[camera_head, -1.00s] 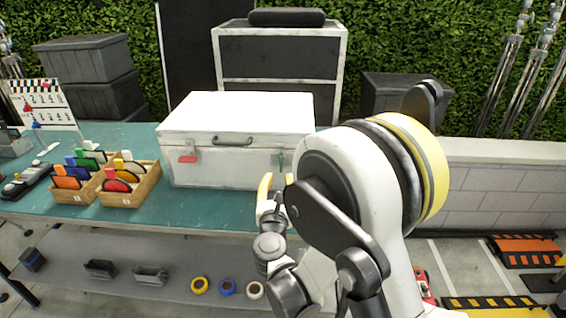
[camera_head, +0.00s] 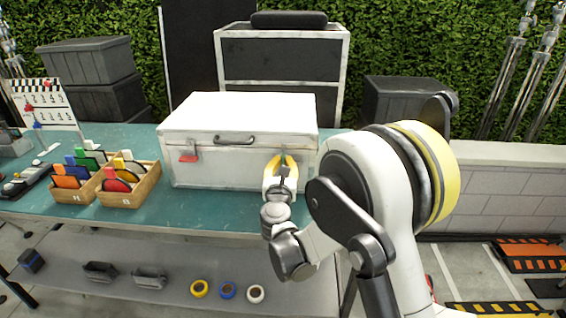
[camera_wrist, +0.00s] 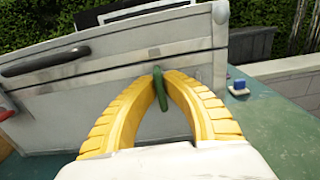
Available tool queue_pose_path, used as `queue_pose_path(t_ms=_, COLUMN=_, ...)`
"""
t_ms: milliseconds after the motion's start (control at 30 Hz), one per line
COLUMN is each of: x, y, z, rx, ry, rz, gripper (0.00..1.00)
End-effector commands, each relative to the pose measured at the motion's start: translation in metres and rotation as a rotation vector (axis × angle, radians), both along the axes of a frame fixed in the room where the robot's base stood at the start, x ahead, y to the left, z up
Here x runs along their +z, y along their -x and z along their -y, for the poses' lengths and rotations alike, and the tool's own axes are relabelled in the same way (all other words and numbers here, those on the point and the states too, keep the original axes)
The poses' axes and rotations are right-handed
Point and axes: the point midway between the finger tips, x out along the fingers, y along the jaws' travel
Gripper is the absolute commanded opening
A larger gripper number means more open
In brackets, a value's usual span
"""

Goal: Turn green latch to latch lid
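The white case (camera_head: 225,172) stands on the teal table with its lid (camera_head: 245,110) down. The green latch (camera_wrist: 161,92) is on the case's front face, toward the right; in the wrist view it hangs slightly tilted. My gripper (camera_wrist: 164,74) is at the latch, its yellow fingers drawn together at the tips with the latch between them. In the head view, my gripper (camera_head: 283,158) covers the latch. A red latch (camera_head: 188,157) sits on the left of the case front.
The black handle (camera_head: 233,140) sticks out at the middle of the case front. Wooden boxes (camera_head: 134,198) with coloured items stand on the table at left. A small blue object (camera_wrist: 239,86) lies right of the case.

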Motion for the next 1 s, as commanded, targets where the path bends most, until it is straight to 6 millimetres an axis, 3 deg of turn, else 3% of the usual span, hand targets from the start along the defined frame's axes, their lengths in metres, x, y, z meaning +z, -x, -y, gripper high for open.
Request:
queue_pose_path(t_ms=533, x=-0.0003, y=-0.0001, z=-0.0004, rx=0.0, ry=0.067, rz=-0.002, gripper=0.0)
queue_pose_path(t_ms=1000, x=-0.0013, y=-0.0002, z=-0.0028, rx=0.0, ry=0.449, rz=-0.015, gripper=0.0)
